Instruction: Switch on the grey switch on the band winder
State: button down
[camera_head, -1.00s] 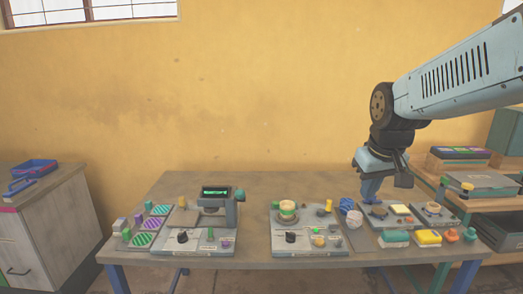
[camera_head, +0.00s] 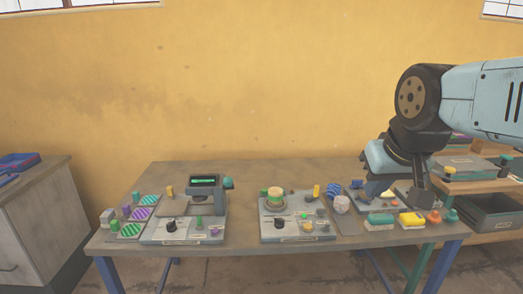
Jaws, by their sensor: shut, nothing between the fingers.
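The unit with a green and tan spool (camera_head: 275,196) looks like the band winder (camera_head: 272,231). It stands at the middle of the table. On its front are a black knob (camera_head: 279,222), an orange button (camera_head: 307,228) and small grey parts. Which of these is the grey switch, and its position, is too small to tell. My gripper (camera_head: 373,189) is at the right, pointing down, shut and empty. It appears over or in front of the right-hand tray, apart from the winder. My wrist hides part of that tray.

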aim_at(326, 228)
jog(key=z, duration=0.95)
jog(key=k, duration=1.55)
jog(key=u, duration=0.85)
jog(key=i, duration=1)
jog(key=u, duration=0.05)
